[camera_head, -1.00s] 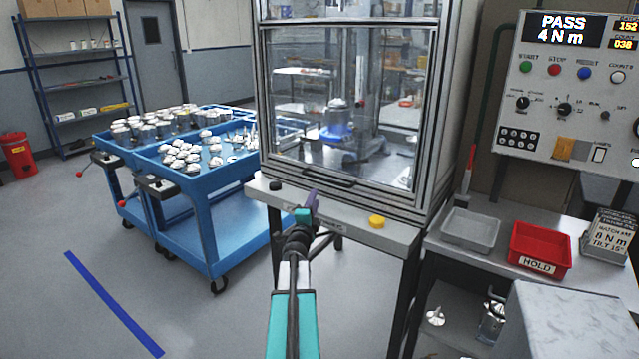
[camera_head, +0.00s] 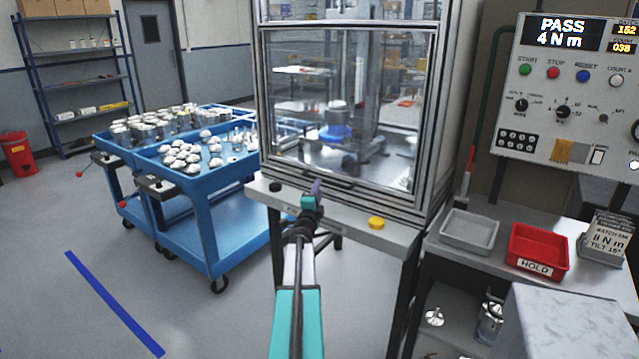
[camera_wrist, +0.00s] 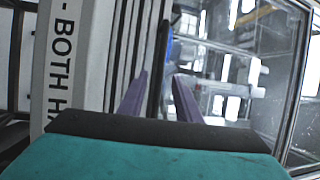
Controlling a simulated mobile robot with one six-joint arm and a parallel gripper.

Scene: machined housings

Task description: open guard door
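The guard door (camera_head: 390,110) is a clear panel in a metal frame on the front of the machine cabinet. It looks shut, its lower edge down near the bench ledge. Its dark bar handle (camera_head: 345,184) runs along the lower frame, partly hidden by my gripper (camera_head: 317,188). In the wrist view, my gripper (camera_wrist: 162,98) has its two purple fingers apart. The dark handle (camera_wrist: 157,75) shows in the gap between them, with space visible on both sides. Whether a finger touches it I cannot tell. A blue-based fixture (camera_head: 337,133) stands behind the panel.
The ledge (camera_head: 335,216) below the door carries a yellow button (camera_head: 376,223) and a dark button (camera_head: 275,187). A grey tray (camera_head: 469,232) and red HOLD bin (camera_head: 538,252) stand at right. A blue cart (camera_head: 205,220) with metal parts is at left.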

